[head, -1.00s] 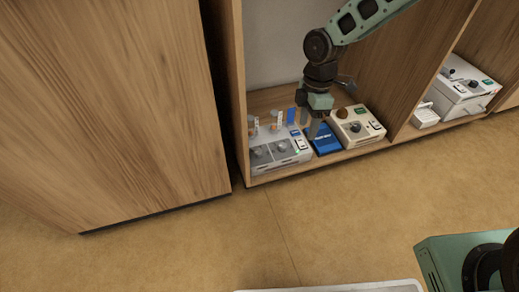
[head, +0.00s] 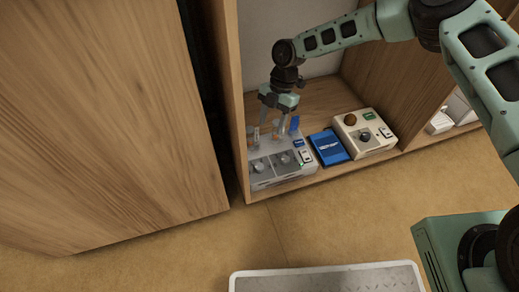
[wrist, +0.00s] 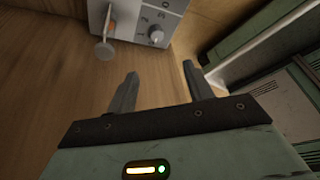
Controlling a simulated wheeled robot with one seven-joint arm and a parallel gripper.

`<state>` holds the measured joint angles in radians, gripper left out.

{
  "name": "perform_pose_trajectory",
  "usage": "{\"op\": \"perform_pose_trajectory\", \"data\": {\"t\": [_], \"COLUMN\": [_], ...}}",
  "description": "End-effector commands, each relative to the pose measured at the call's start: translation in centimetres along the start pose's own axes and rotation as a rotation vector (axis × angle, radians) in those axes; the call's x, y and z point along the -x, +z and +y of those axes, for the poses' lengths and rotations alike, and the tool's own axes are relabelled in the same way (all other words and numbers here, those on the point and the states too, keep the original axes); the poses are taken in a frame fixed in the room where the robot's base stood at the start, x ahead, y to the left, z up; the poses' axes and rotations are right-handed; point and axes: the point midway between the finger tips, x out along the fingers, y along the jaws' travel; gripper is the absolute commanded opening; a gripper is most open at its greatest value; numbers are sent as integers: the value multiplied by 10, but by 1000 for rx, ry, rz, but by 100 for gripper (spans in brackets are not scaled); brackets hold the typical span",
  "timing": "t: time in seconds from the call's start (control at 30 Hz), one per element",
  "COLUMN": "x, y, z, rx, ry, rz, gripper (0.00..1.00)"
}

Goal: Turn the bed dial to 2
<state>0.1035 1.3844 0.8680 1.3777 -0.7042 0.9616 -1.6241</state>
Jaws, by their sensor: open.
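I cannot tell which dial is the bed dial, and no dial setting is readable. My gripper (head: 273,128) is open and empty, above the back of the grey unit. In the wrist view its fingers (wrist: 160,72) are apart, with a pale unit's knob (wrist: 157,36) and faint markings beyond them.
A blue box (head: 327,148) lies between the two units. The shelf's side panel (head: 232,90) is near on the left. A tray (head: 325,281) is in front at the bottom.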

Motion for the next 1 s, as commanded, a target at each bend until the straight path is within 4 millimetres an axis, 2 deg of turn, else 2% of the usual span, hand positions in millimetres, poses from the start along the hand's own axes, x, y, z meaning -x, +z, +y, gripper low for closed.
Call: {"op": "perform_pose_trajectory", "data": {"t": [0.17,0.27,0.8,1.0], "x": [-8,-22,-132,-163], "y": [1,1,1,0], "z": [1,1,1,1], "rx": [13,13,12,11], "ry": [0,-2,-2,0], "rz": [5,6,6,5], "gripper": [51,51,51,51]}}
